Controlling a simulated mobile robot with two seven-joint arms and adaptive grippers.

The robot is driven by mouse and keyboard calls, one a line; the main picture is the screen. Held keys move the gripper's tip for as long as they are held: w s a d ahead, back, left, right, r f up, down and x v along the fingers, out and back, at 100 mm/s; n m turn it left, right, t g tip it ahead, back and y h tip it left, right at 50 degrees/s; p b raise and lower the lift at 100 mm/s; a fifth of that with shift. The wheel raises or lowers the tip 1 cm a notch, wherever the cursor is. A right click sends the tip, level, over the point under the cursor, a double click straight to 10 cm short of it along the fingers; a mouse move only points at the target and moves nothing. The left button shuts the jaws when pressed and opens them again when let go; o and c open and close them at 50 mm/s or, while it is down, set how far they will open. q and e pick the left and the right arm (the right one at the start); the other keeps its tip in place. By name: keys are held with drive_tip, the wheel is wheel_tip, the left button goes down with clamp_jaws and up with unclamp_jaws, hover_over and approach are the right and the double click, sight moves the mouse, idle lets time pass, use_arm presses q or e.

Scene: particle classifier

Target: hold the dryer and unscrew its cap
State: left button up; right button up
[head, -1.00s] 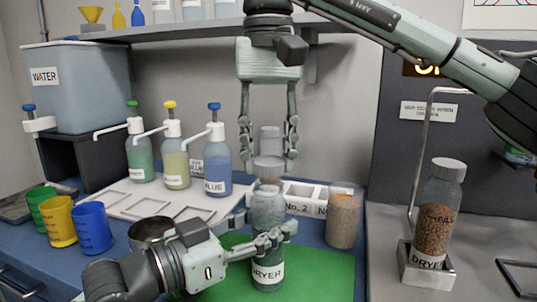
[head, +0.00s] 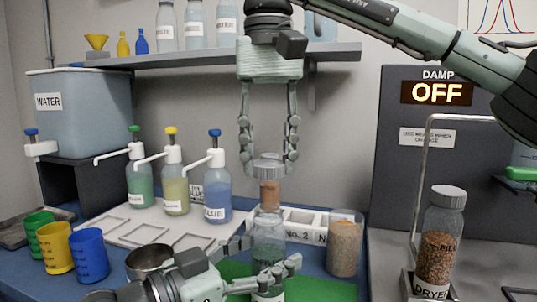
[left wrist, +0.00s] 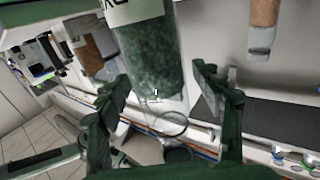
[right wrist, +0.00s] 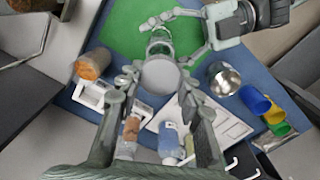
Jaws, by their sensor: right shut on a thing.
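The dryer bottle (head: 268,240) stands upright on the green mat, partly hidden by my left fingers. It holds dark green grains, seen in the left wrist view (left wrist: 152,50). My left gripper (head: 262,266) has its fingers on both sides of the bottle; whether they press on it is unclear. My right gripper (head: 268,160) comes from above and is shut on the grey cap (head: 268,167). The cap is off, above the bottle and apart from its open neck. The right wrist view shows the cap (right wrist: 160,76) between the fingers and the bottle (right wrist: 159,44) beyond.
A brown-filled jar (head: 270,194) stands behind the bottle, and another jar (head: 344,246) to its right. Pump bottles, a steel bowl (head: 148,260) and coloured cups (head: 88,255) are left. A second dryer bottle (head: 438,245) stands on the right.

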use_arm(q)
drive_tip(key=v, duration=1.2)
